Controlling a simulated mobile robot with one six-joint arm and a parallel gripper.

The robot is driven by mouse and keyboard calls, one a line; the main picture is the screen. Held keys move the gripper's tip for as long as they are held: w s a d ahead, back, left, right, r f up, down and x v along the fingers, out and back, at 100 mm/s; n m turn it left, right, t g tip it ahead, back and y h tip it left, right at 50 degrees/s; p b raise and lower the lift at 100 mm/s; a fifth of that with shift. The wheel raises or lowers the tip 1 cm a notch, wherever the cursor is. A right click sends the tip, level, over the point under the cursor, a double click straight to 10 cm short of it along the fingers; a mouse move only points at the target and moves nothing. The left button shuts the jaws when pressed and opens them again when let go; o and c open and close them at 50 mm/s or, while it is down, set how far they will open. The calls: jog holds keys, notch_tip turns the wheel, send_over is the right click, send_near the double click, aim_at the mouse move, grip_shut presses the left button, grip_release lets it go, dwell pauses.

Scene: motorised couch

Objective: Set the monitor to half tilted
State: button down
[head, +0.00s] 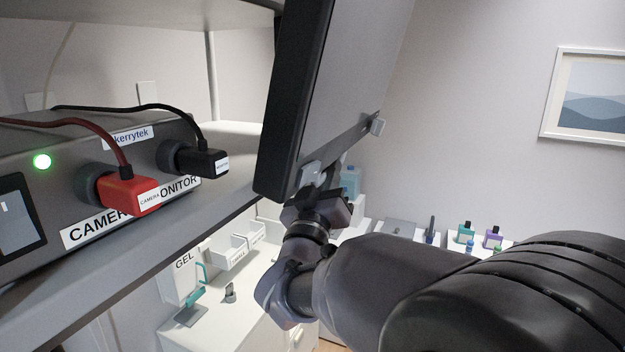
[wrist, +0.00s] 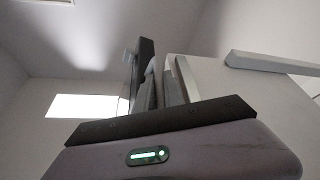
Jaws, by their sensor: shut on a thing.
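The monitor (head: 300,90) hangs at the upper centre of the head view, seen from its side. It has a thick dark frame and a grey face, and it leans, with its top further right than its bottom. Light tabs (head: 311,174) stick out along its lower edge. My gripper (head: 318,187) is at the lower near corner, shut on one of these tabs; the exact contact is partly hidden. In the wrist view, my gripper (wrist: 155,85) points up from its dark mount, with the grey panel of the monitor (wrist: 215,85) close on the right.
A grey unit (head: 130,190) with a red plug (head: 130,192) and a black plug (head: 205,161) stands on a shelf at left. A white counter (head: 225,300) below holds a gel dispenser and bins. Bottles (head: 466,232) stand at right. A picture (head: 590,95) hangs on the wall.

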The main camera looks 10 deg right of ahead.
jog(key=shift+s+d+n, duration=0.3)
jog(key=shift+s+d, duration=0.25)
jog(key=shift+d, duration=0.2)
jog(key=c, duration=1.5)
grip_release()
jog(key=shift+a, duration=0.1)
jog(key=shift+o, duration=0.2)
jog(key=b+v, duration=0.5)
jog(key=v, duration=1.2)
jog(key=shift+s, duration=0.2)
jog(key=shift+f, duration=0.1)
